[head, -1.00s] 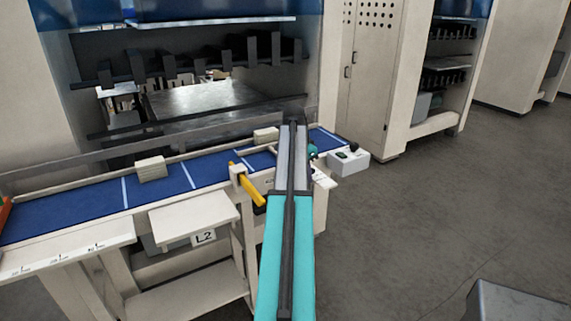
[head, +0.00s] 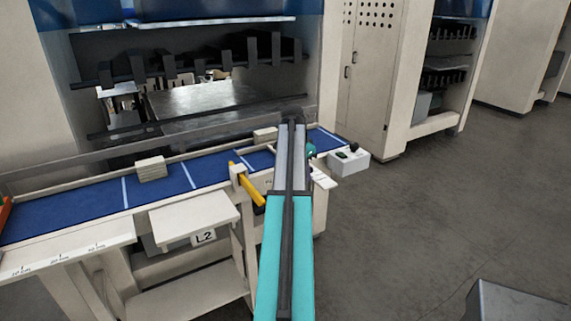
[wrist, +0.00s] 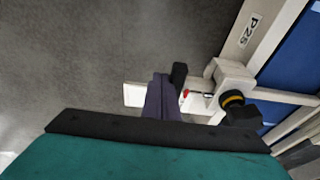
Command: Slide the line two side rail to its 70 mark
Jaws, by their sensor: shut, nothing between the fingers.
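The line two conveyor has a blue belt (head: 75,208) and an L2 label (head: 203,236) under a small front shelf. A pale ruled scale (head: 65,258) lies at its lower left; I cannot read a 70 mark on it. I cannot clearly single out the side rail; a pale strip runs along the belt's far edge. In the wrist view my gripper (wrist: 163,98) shows as dark shut fingers with nothing between them. It is just left of a pale block with a black-and-yellow knob (wrist: 233,101). In the head view my arm hides most of the gripper.
A yellow handle (head: 248,184) sticks out at the belt's front edge, left of my arm. Pale blocks (head: 151,168) sit on the belt. A grey switch box (head: 349,161) stands right of the conveyor end. A P25 label (wrist: 250,30) is on the frame.

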